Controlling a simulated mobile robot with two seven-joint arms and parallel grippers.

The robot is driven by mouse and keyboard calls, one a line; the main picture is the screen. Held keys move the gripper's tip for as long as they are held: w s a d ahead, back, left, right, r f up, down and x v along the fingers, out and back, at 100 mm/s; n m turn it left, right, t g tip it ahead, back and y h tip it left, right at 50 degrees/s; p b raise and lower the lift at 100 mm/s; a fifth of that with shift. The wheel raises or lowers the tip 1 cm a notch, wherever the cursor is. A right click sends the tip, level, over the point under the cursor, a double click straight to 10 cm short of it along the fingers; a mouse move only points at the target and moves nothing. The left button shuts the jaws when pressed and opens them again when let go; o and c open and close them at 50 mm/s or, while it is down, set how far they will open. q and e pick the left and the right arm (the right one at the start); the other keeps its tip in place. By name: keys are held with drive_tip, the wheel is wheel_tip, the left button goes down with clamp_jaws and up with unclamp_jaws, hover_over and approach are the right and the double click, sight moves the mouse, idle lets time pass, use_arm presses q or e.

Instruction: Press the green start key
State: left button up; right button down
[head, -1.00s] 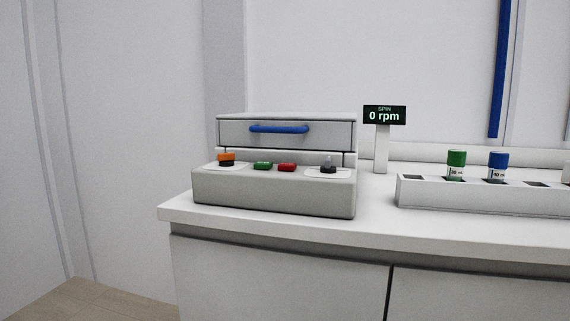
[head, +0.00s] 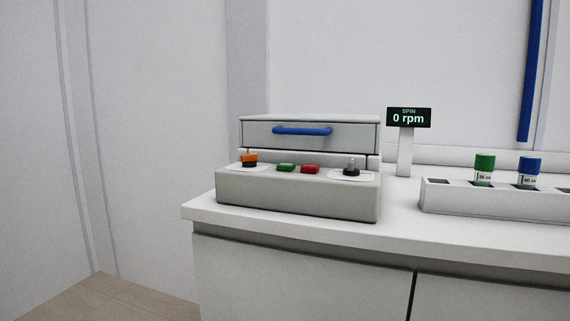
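The green start key (head: 286,167) sits on the top of the grey device's front panel (head: 297,193), just left of a red key (head: 310,169). A grey and black knob (head: 351,167) stands at the panel's right. Behind the panel is a grey lid (head: 350,136) with a blue handle (head: 302,131). Neither of my grippers is in view.
A white rack (head: 490,203) holds a green-capped bottle (head: 484,168) and a blue-capped bottle (head: 529,171). The white counter (head: 290,228) ends at the left, with open floor (head: 110,300) beyond.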

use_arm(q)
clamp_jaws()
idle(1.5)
